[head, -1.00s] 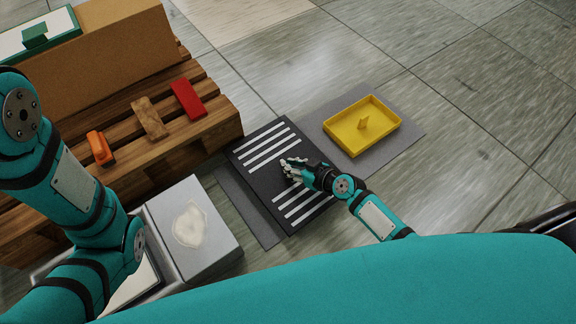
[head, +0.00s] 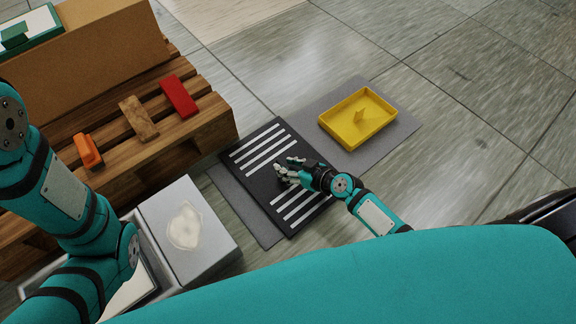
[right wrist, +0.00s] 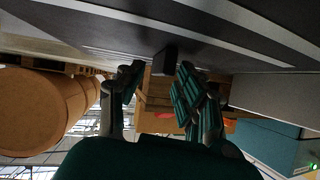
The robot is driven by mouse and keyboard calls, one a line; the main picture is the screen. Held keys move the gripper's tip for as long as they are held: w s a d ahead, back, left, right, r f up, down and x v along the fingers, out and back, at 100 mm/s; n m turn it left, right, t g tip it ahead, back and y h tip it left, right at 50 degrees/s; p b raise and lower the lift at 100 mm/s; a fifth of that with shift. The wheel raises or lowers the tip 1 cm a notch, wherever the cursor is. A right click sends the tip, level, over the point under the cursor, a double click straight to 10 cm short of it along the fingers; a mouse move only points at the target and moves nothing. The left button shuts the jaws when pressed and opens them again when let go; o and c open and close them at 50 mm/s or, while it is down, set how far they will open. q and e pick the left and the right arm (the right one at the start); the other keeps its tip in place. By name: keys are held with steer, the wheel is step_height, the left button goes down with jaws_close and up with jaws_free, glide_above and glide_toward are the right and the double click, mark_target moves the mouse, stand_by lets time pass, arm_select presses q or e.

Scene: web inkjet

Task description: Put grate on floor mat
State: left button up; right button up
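The grate is a black panel with white stripes (head: 262,165). In the head view it overlaps the grey floor mat (head: 395,140), which shows on both sides of it. I cannot tell whether the grate rests flat on the mat. My right gripper (head: 284,170) is over the middle of the grate. In the right wrist view the grate (right wrist: 235,45) fills the top, and a small dark block (right wrist: 165,61) on it stands between my spread fingers (right wrist: 160,80), seemingly with a gap. My left arm shows at left, but its gripper is out of view.
A yellow tray (head: 332,127) sits on the mat's right part. A wooden pallet (head: 215,130) at left bears a cardboard box (head: 115,50), a red block (head: 179,97), a brown block (head: 138,118) and an orange item (head: 88,151). A grey box (head: 215,225) stands nearer.

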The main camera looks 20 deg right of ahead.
steer(key=shift+r, duration=0.25)
steer(key=p+v, duration=0.3)
steer(key=v, duration=0.9)
steer(key=shift+f, duration=0.15)
